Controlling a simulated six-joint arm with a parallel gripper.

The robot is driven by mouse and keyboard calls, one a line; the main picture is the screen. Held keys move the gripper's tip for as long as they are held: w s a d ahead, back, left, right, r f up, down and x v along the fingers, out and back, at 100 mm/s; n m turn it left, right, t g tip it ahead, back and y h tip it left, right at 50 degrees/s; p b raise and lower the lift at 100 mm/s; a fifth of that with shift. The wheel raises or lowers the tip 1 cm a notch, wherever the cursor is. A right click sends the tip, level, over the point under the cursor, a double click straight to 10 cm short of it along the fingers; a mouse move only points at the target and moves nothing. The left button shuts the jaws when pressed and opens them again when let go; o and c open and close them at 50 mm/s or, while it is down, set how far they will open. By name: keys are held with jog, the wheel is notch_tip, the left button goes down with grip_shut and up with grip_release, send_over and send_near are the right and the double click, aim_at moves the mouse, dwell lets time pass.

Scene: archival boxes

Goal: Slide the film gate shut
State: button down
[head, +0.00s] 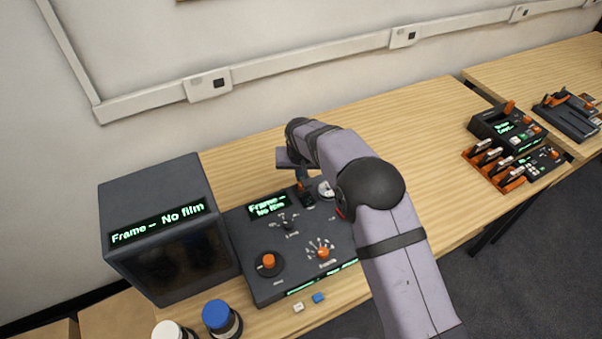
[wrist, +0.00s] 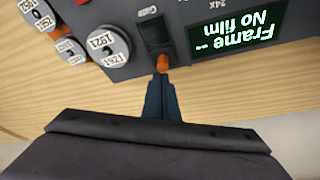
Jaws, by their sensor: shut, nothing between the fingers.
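The film gate is a dark recessed slot (wrist: 155,35) on the top panel of the dark grey film reader console (head: 262,282). Its orange handle (wrist: 162,62) sits at the end of the slot nearest my gripper. My gripper (wrist: 161,78) is shut and empty, its fingertips right at the handle; I cannot tell whether they touch it. In the head view the gate (head: 308,199) is partly hidden by my arm, and my gripper (head: 302,178) points down at it. The console display (wrist: 238,30) reads "Frame -- No film".
A dark monitor box (head: 155,225) stands left of the console. White reels with number labels (wrist: 102,44) sit beside the gate. Blue-lidded and white containers (head: 216,315) stand in front. Other orange-trimmed devices (head: 505,135) are at the right. The middle of the table is clear.

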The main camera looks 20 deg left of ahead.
aim_at(308, 191)
jog(key=shift+s+d, duration=0.1)
jog(key=shift+s, duration=0.1)
dwell(0.4)
jog(key=shift+s+d+b, duration=0.45)
jog(key=shift+s+d, duration=1.05)
jog(key=shift+s+d+f, duration=0.1)
jog(key=shift+f, duration=0.1)
jog(key=shift+w+a+r, duration=0.1)
jog(key=shift+w+a, duration=0.15)
jog(key=shift+w, duration=0.4)
jog(key=shift+w+a+r, duration=0.1)
jog(key=shift+w+a, duration=0.1)
jog(key=shift+w, duration=0.45)
jog(key=shift+w+a, duration=0.25)
jog(key=shift+w, duration=0.4)
jog(key=shift+r, duration=0.35)
jog(key=a+b+v, duration=0.1)
jog(key=b+v, duration=0.1)
jog(key=v, duration=0.7)
jog(key=shift+d+b, duration=0.4)
jog(key=shift+d, duration=0.1)
jog(key=shift+s+r, duration=0.1)
jog(key=shift+r, duration=0.05)
